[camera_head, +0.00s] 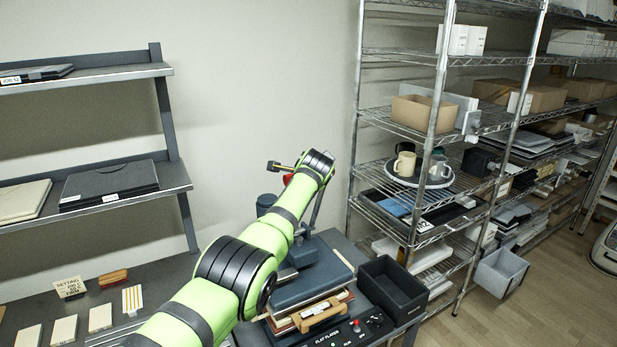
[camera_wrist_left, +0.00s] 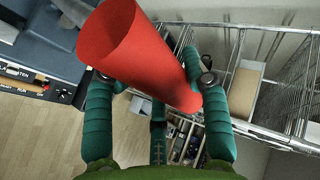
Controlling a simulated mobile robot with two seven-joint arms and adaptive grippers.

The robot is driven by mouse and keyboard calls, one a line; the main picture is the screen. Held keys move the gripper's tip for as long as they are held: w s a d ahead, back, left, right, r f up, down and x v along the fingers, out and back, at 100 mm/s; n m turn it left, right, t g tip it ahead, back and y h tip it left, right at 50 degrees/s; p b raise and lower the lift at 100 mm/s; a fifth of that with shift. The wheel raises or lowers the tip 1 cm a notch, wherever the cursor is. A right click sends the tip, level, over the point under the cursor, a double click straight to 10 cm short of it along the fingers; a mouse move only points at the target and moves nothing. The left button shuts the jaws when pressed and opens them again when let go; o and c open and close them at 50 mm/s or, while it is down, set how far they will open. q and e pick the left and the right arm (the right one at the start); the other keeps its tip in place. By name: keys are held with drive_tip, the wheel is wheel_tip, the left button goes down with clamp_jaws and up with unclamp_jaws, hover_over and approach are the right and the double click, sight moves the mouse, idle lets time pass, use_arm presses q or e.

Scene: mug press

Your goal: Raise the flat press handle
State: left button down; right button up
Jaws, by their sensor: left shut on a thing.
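The flat press (camera_head: 318,285) stands on the bench, with a dark upper block, a wooden-handled part in front and a labelled control panel. Its red handle grip (camera_head: 288,179) shows only in part beside my left wrist, high above the press body. In the head view my green arm hides most of the gripper and part of the press. My right gripper is in neither view.
A dark open bin (camera_head: 392,288) stands right of the press. A wire shelf (camera_head: 430,130) with mugs on a round tray (camera_head: 420,176), boxes and bins rises to the right. Sample cards and small blocks (camera_head: 100,317) lie on the bench at left. The wall behind is bare.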

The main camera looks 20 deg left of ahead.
use_arm(q)
drive_tip(key=shift+w+r, duration=0.15)
drive_tip(key=shift+r, duration=0.65)
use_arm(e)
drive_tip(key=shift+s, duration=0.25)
use_arm(q)
drive_tip(key=c, duration=0.6)
unclamp_jaws()
drive_tip(key=shift+d, duration=0.2)
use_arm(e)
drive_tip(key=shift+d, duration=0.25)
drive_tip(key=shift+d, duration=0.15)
use_arm(q)
drive_tip(key=shift+a+f, duration=0.1)
drive_tip(key=shift+a, duration=0.05)
drive_tip(key=shift+s, duration=0.25)
drive_tip(key=shift+s+d+r, duration=0.2)
drive_tip(key=shift+s+r, duration=0.1)
drive_tip(key=v, duration=1.1)
drive_tip(key=shift+s+d+f, duration=0.1)
drive_tip(key=shift+s+f, duration=0.05)
drive_tip(key=shift+f, duration=0.15)
